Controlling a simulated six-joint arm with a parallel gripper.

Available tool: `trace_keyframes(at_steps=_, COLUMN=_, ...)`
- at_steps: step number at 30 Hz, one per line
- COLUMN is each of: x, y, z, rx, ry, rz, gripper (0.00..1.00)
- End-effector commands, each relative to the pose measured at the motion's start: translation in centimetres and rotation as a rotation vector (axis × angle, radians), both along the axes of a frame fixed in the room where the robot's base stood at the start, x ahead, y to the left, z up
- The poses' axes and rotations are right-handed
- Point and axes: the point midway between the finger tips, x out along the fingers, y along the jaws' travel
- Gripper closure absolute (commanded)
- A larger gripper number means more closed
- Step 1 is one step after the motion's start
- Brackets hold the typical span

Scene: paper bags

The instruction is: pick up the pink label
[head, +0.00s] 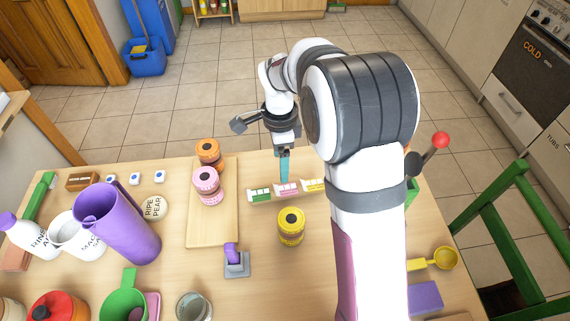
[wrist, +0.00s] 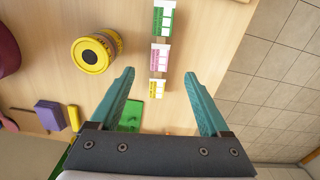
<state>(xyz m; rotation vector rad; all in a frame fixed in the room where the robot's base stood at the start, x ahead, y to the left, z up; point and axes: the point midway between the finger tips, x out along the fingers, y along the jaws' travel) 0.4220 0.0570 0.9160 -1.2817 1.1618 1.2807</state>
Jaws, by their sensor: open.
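The pink label (head: 287,188) is a small pink and white piece in a row on the table, between the green label (head: 260,195) and the yellow label (head: 313,185). In the wrist view the pink label (wrist: 160,57) lies just beyond my fingertips, in line with the gap. The yellow label (wrist: 157,88) appears between the fingers there, and the green label (wrist: 164,18) is farther out. My gripper (head: 284,178) points down over the row, open and empty, with teal fingers (wrist: 160,75) spread apart. Its height above the labels is hard to tell.
A yellow roll (head: 291,226) stands in front of the labels. A pink roll (head: 206,186) and an orange roll (head: 208,153) stand at a wooden board (head: 212,230) on the left. A purple pitcher (head: 120,225) is farther left. My arm hides part of the table's right side.

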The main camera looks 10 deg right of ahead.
Motion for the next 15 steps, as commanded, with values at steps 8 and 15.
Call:
trace_keyframes(at_steps=8, x=0.0, y=-0.2, z=-5.3, rx=0.0, ry=0.001, rz=0.0, gripper=0.2)
trace_keyframes(at_steps=15, x=0.1, y=-1.3, z=-9.7, rx=0.001, ry=0.003, rz=0.001, gripper=0.2)
